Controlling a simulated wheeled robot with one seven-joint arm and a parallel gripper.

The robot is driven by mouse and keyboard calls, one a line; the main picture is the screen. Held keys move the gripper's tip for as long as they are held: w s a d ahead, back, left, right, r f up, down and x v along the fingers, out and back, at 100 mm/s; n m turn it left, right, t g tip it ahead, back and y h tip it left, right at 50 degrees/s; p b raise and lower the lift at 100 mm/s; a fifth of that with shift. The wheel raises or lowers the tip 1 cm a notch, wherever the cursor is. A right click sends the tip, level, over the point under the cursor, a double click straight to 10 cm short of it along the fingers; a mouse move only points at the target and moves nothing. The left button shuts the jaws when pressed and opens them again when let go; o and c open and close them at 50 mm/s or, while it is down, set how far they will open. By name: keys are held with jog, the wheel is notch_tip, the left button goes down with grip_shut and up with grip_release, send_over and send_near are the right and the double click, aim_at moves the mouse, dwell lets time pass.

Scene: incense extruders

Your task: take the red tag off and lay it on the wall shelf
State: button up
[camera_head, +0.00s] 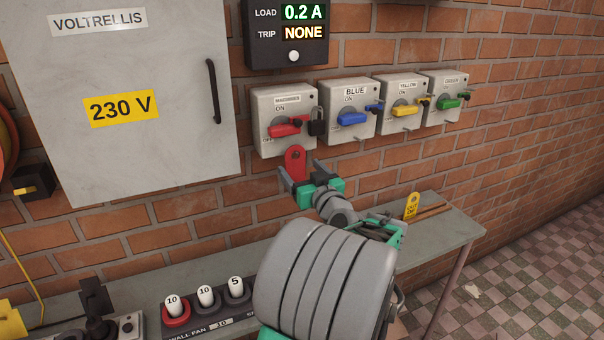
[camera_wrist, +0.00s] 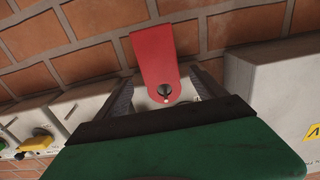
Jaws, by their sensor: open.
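The red tag (camera_head: 296,159) is upright just below the leftmost switch box, which has a red handle. My gripper (camera_head: 301,178) is open, with its fingers around the tag's lower part. In the wrist view the red tag (camera_wrist: 153,52) lies between the spread fingers of my gripper (camera_wrist: 164,88), with its holed, rounded end toward the palm. I cannot tell whether the fingers touch it, or what holds it up. A grey shelf (camera_head: 452,233) runs along the wall below; a yellow tag (camera_head: 411,206) stands on it.
A black padlock (camera_head: 317,122) is at the red-handled switch box (camera_head: 267,125). Boxes with blue (camera_head: 352,118), yellow (camera_head: 405,110) and green (camera_head: 448,103) handles follow to the right. A large grey cabinet (camera_head: 170,150) is at left. A wooden stick lies beside the yellow tag.

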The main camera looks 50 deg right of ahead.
aim_at(295, 162)
jog(key=p+x, duration=0.1)
jog(key=x, duration=0.6)
jog(key=shift+a+p, duration=0.1)
jog(key=shift+p, duration=0.25)
jog(key=c, duration=1.4)
jog(key=shift+c, duration=0.2)
jog(key=shift+r+b, duration=0.2)
jog(key=shift+b, duration=0.2)
jog(key=shift+r+b+v, duration=0.15)
jog(key=shift+b+v, duration=0.8)
jog(key=shift+v, duration=0.55)
jog(key=shift+r+b+v, duration=0.1)
jog(key=shift+b+v, duration=0.85)
jog(key=shift+v, duration=0.6)
